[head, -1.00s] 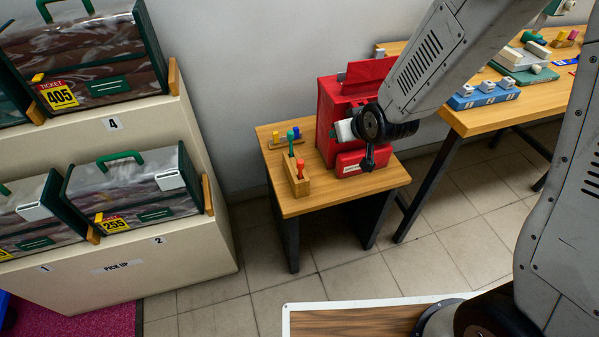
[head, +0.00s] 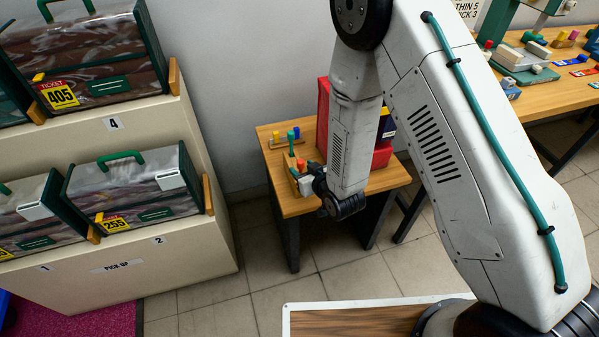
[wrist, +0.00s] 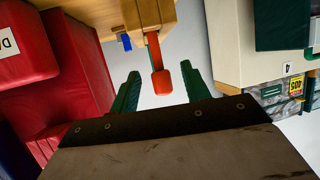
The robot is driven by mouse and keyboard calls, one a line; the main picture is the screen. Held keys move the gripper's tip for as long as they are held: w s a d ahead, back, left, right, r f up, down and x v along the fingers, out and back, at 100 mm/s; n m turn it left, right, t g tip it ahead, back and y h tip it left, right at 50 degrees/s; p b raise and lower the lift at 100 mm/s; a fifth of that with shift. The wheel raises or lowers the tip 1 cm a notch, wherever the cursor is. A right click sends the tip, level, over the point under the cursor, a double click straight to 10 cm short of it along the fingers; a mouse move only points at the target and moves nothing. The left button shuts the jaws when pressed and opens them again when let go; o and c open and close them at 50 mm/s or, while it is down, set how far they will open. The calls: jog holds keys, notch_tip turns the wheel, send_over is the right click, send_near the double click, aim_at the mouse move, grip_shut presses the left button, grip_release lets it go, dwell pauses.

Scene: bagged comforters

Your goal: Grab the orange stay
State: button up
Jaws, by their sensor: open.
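The orange stay (wrist: 162,82) has an orange block-like end and hangs from a wooden holder (wrist: 165,12) in the wrist view. In the head view the orange stay (head: 302,165) shows as a small orange tip on the small table, close to my gripper. My gripper (wrist: 160,73) is open, with its two green fingers on either side of the stay's end. Gaps show on both sides, and I cannot tell how deep the stay lies between the fingers. In the head view my arm hides part of the holder and the fingers.
The small wooden table (head: 290,208) also bears a green peg (head: 291,138) and a red box (wrist: 85,75), partly hidden by my arm in the head view. A shelf (head: 150,255) with bagged comforters (head: 130,190) stands left. A long table (head: 540,105) stands right.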

jog(key=x, duration=0.4)
jog(key=shift+f, duration=0.1)
grip_shut()
